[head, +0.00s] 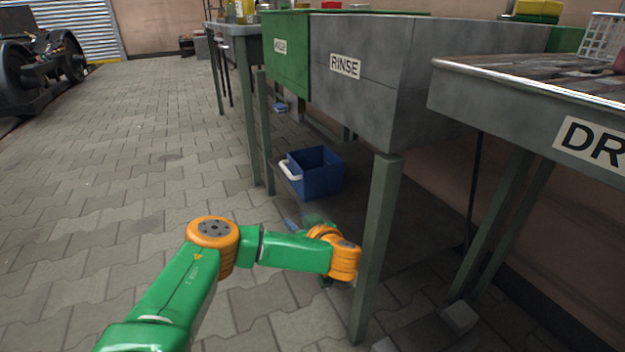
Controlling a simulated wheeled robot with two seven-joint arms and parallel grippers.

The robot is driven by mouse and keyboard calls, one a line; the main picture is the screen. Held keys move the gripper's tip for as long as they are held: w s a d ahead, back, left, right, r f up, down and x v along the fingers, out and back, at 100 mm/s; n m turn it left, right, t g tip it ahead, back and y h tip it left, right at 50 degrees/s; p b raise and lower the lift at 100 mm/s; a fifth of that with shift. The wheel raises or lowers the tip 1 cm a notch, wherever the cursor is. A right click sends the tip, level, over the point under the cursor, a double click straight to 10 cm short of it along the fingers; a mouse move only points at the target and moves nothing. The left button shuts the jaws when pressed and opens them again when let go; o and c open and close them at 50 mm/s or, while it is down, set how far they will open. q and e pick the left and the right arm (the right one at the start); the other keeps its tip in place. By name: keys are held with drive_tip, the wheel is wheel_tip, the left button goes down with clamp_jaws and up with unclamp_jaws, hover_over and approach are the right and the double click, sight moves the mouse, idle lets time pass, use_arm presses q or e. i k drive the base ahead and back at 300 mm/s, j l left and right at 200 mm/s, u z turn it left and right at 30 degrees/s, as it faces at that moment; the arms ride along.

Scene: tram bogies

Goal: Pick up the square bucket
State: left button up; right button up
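The square bucket (320,182) is blue and open at the top, with a white handle hanging over its left side. It stands upright under the grey RINSE sink, between the sink's legs. My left arm reaches in from the bottom left, and its orange wrist is in front of the bucket, beside the sink's front leg. My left gripper (314,222) is mostly hidden around the wrist, so its fingers cannot be made out. It appears apart from the bucket. My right gripper is not in view.
The RINSE sink (375,75) overhangs the bucket. Its front leg (375,245) stands just right of my wrist. A drying table (530,85) is at the right, with grey blocks (460,317) on the floor below. The paved floor (130,170) at left is clear.

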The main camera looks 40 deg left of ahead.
sight(315, 173)
drive_tip(key=i+j, duration=0.75)
drive_tip(key=j, duration=0.1)
